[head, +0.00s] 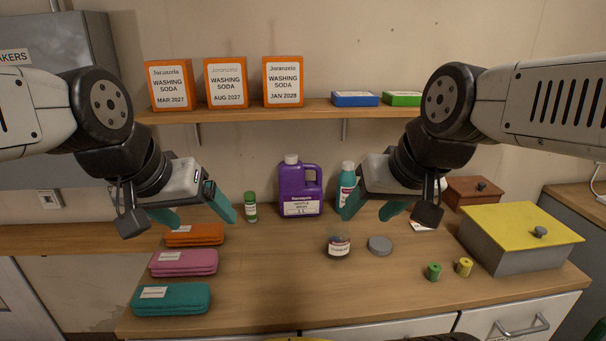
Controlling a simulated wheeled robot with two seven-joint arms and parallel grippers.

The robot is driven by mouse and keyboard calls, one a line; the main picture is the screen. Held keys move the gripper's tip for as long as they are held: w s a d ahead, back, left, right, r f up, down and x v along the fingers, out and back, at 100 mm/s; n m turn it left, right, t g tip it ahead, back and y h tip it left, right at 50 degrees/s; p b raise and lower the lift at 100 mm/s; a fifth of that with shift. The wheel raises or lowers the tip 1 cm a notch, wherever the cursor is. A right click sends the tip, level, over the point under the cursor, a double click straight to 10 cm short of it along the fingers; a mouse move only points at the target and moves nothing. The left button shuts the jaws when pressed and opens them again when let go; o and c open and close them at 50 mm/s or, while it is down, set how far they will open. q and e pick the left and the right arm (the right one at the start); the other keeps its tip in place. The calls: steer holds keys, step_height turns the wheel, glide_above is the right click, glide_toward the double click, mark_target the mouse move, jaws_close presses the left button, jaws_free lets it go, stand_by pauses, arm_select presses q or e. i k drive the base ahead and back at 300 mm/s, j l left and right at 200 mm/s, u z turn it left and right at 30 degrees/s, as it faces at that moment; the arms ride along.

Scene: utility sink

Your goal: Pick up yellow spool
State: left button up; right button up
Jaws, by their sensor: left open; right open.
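The yellow spool (464,267) stands on the wooden counter at the right, near the front edge. A green spool (433,271) stands just left of it, a small gap apart. My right gripper (368,212) is open and empty, above the counter and to the left of and behind the yellow spool. My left gripper (201,217) is open and empty, above the left part of the counter near the orange case, far from the spools.
A grey box with a yellow lid (519,228) stands right of the yellow spool. A small jar (339,247) and a grey disc (380,246) lie left of the spools. A purple jug (300,188) and a teal bottle (346,184) stand behind. The front middle of the counter (300,290) is clear.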

mark_target(464, 267)
steer(key=l+z, duration=0.1)
steer(key=z, duration=0.85)
steer(key=l+z, duration=0.15)
steer(key=z, duration=0.3)
steer(key=i+j, duration=0.05)
